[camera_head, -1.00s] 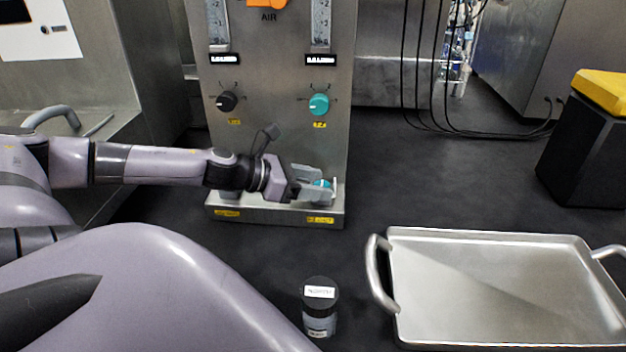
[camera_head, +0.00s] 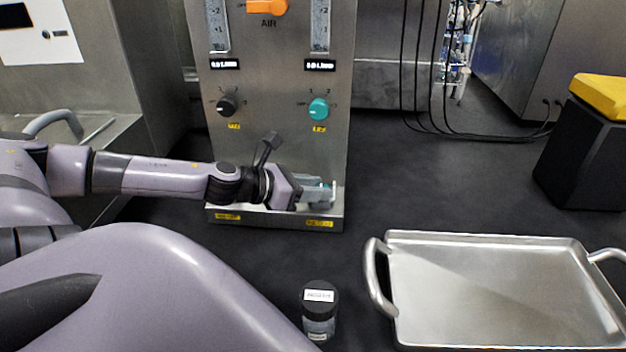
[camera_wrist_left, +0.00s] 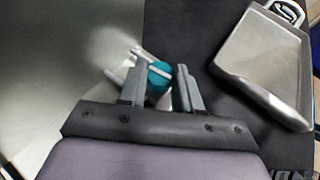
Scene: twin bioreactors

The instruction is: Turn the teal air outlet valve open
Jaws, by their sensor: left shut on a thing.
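The teal air outlet valve (camera_wrist_left: 160,77) sits low on the right side of the steel air panel, with a pale bar across its teal face in the left wrist view. My left gripper (camera_wrist_left: 161,86) is shut on it, one finger on each side. In the head view, my left gripper (camera_head: 320,190) reaches in from the left just above the panel's base ledge, and its fingers hide most of the valve. The valve's exact turn angle is hard to tell. My right gripper is not in view.
A teal knob (camera_head: 318,109) and a black knob (camera_head: 228,104) are higher on the panel (camera_head: 275,140), below an orange handle (camera_head: 267,7). A dark-lidded jar (camera_head: 320,310) and a steel tray (camera_head: 480,237) are in front. A black bin with yellow lid (camera_head: 580,150) stands right.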

